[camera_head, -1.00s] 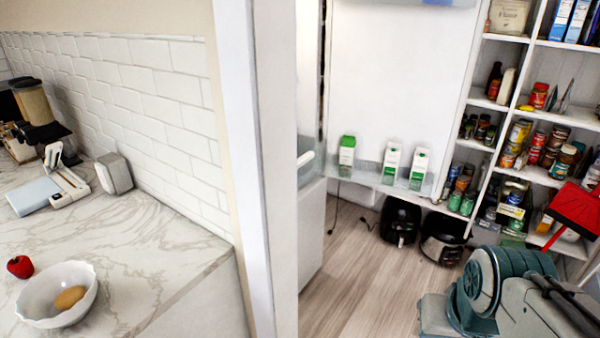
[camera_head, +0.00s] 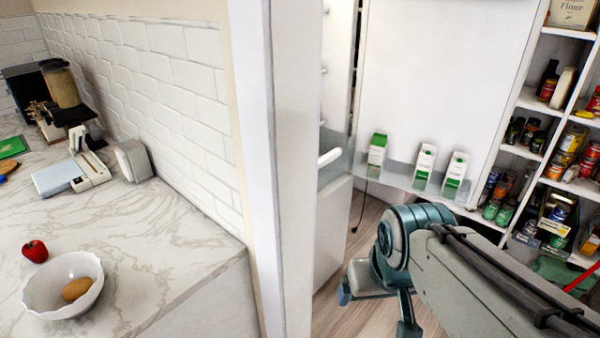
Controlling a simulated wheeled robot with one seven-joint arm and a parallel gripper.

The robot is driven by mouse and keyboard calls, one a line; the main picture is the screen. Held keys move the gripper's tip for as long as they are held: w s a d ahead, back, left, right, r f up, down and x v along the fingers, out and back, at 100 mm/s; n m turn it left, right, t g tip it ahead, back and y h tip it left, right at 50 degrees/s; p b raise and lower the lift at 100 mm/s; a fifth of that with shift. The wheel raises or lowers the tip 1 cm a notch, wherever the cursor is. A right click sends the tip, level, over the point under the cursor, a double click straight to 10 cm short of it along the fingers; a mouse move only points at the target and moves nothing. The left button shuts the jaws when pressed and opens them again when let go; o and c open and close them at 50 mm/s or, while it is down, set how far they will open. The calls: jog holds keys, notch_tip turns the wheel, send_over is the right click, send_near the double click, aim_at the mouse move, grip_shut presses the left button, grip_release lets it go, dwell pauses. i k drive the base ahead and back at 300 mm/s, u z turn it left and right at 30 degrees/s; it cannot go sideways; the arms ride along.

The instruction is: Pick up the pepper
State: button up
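A small red item (camera_head: 35,251), which looks like the pepper, sits on the marble counter at the lower left, behind and left of a white bowl. It is too small to be sure of its kind. My gripper (camera_head: 376,306) is at the lower middle, at the end of my grey and teal arm. It is right of the wall edge, far from the red item and not touching it.
A white fluted bowl (camera_head: 58,309) holds a brown egg-shaped item (camera_head: 77,289). A white wall edge (camera_head: 284,180) stands between the counter and my arm. Cartons (camera_head: 424,167) and pantry shelves (camera_head: 520,153) are at the right. The middle of the counter is clear.

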aim_at(36, 250)
jog(key=u, duration=1.85)
jog(key=k, duration=0.5)
jog(key=u, duration=1.15)
jog(key=i, duration=4.7)
